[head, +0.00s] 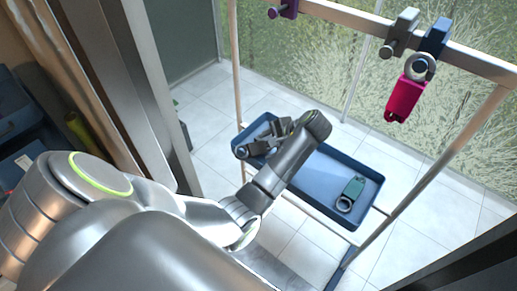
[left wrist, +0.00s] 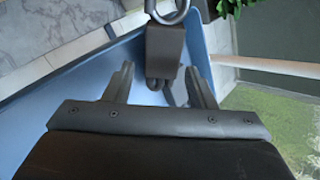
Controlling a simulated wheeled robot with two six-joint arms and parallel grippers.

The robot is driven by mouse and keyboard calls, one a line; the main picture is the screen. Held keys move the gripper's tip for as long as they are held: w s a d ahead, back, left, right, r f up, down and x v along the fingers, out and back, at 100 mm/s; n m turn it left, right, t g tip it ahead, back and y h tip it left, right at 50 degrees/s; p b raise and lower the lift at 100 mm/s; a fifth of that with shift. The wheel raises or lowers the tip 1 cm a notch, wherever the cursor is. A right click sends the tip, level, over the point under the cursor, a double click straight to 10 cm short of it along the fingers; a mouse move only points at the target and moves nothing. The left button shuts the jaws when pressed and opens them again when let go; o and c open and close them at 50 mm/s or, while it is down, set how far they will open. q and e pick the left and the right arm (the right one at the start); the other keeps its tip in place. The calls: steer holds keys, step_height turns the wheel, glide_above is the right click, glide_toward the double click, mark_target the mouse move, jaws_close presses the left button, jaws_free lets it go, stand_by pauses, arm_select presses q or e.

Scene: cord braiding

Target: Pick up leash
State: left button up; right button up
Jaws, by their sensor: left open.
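In the left wrist view a dark grey leash piece (left wrist: 165,48) with a metal ring (left wrist: 167,12) at its top lies in the blue tray (head: 308,185). My left gripper (head: 266,138) is over the left end of the tray. Its fingers are open in the left wrist view (left wrist: 160,80), one on each side of the lower end of the grey piece. I cannot tell whether they touch it. A pink one (head: 404,97) hangs from the rail by a ring. My right gripper is not in view.
The metal rail (head: 470,62) runs above the tray and carries clamps (head: 400,34) and a purple piece (head: 287,9). Thin posts (head: 237,75) stand beside the tray. A tiled floor lies below, with a glass pane and grass behind.

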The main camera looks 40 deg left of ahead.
mark_target(260, 147)
arm_select(q)
steer(key=b+x, duration=0.1)
steer(key=x, duration=0.4)
steer(key=shift+a, duration=0.15)
jaws_close()
step_height(260, 147, up, 9)
steer(key=p, duration=0.2)
steer(key=shift+f+p, duration=0.1)
steer(key=shift+p, duration=0.25)
steer(key=shift+r+p, duration=0.5)
steer(key=shift+r, duration=0.15)
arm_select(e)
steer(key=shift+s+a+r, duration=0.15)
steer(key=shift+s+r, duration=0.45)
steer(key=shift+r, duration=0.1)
